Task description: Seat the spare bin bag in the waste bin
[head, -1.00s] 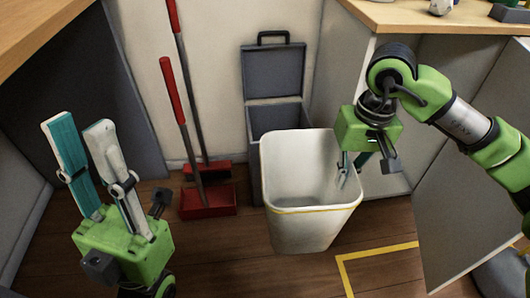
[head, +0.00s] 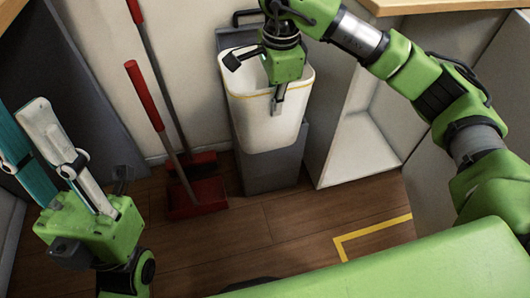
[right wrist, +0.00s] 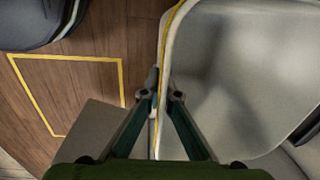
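The white waste bin (head: 262,125), with a yellow line below its rim, is off the floor in front of a dark grey container. My right gripper (head: 277,98) is shut on the bin's near right rim. In the right wrist view the two fingertips (right wrist: 165,95) pinch the rim, with the bin's pale inside (right wrist: 240,75) to the right. The bin's inside looks empty in the part that shows. No spare bin bag can be made out in either view. My left gripper (head: 22,112) is open and empty at the far left, away from the bin.
The dark grey container (head: 272,175) stands behind the bin. A red dustpan (head: 195,197) and long handles lean at the wall to its left. A yellow floor outline (head: 370,231) lies at right. An open white cabinet (head: 362,150) is behind it. The middle floor is clear.

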